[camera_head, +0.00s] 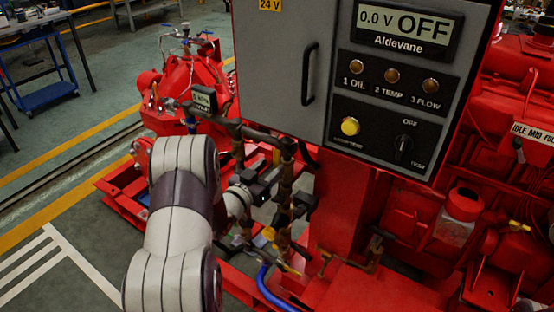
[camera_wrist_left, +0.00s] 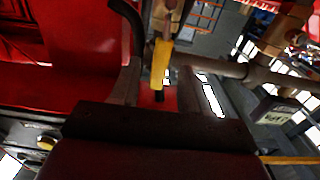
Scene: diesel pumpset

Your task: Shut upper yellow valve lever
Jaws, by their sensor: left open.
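The upper yellow valve lever (camera_wrist_left: 161,62) shows in the left wrist view, hanging from a brass valve body (camera_wrist_left: 165,18) on the pipework. Its dark tip points down in the picture, between the two fingers of my left gripper (camera_wrist_left: 160,85). The fingers stand apart on either side of the lever; I cannot tell whether either touches it. In the head view my left gripper (camera_head: 270,183) is at the vertical pipes, below the grey control box, and I cannot make out the upper lever there. My right gripper is not in view.
The grey control box (camera_head: 270,62) with a handle and OFF display overhangs the pipes. A small gauge (camera_head: 204,98) sits left of them. Lower down are another yellow part (camera_head: 268,232) and a blue hose (camera_head: 272,288). A red column (camera_head: 340,215) stands close to the right.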

